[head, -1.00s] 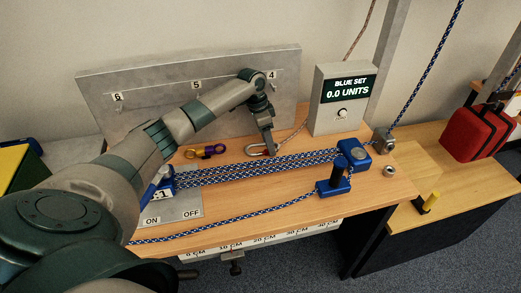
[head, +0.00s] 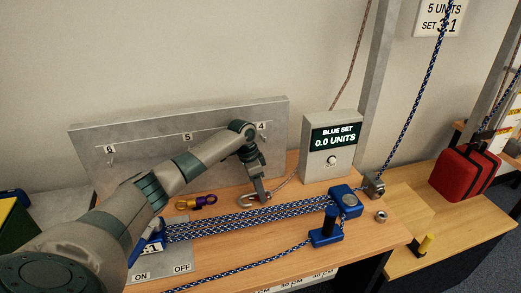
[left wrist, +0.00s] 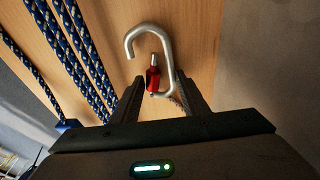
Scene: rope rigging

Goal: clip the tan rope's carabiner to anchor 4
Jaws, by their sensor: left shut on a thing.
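The silver carabiner (left wrist: 168,38) with a red sleeve on its gate (left wrist: 152,78) sits between the fingers of my left gripper (left wrist: 157,92), which is shut on it. A gap shows between the hook's nose and the gate tip. In the head view the left gripper (head: 263,197) points down, with the carabiner (head: 244,200) low by the wooden tabletop; I cannot tell whether it touches. The tan rope (head: 285,183) runs from it toward the display box and shows again above. My right gripper is out of view.
The grey board (head: 90,165) also carries labels 5 (head: 187,137) and 6 (head: 110,149). The display box (head: 331,150) stands right of the gripper. Blue ropes (head: 250,217) cross the table in front. A purple and gold connector (head: 196,202) lies left.

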